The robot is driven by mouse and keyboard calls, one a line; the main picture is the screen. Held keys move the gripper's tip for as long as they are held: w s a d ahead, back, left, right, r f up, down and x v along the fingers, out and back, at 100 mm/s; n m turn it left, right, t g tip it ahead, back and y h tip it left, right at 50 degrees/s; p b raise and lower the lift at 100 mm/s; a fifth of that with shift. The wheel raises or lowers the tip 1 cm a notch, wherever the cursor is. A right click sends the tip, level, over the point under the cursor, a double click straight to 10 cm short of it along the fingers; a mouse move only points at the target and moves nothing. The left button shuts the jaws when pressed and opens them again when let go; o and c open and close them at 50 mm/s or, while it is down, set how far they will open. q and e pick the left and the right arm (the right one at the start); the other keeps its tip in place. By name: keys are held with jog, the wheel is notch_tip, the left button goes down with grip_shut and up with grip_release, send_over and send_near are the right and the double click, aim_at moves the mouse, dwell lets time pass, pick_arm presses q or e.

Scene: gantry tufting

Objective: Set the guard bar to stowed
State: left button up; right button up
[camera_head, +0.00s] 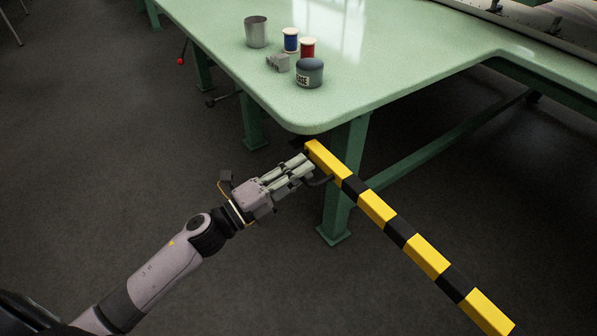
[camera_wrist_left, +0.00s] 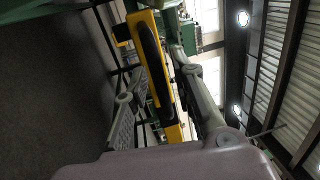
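The guard bar (camera_head: 376,207) is a long square bar with yellow and black bands. It slopes from the table's near corner down to the lower right of the head view. My left gripper (camera_head: 315,167) is at its upper end, with the fingers reaching the bar. In the left wrist view the bar (camera_wrist_left: 151,57) lies between the two fingers, close to both. Whether the fingers press on it is not clear. My right gripper is in neither view.
A green table (camera_head: 400,62) stands behind the bar. On it are a metal cup (camera_head: 256,32), a blue spool (camera_head: 290,40), a red spool (camera_head: 308,48), a grey block (camera_head: 278,63) and a lidded grey jar (camera_head: 309,73). The floor (camera_head: 110,140) at left is clear.

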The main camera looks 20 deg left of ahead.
pick_arm(q)
grip_shut()
dwell(0.6)
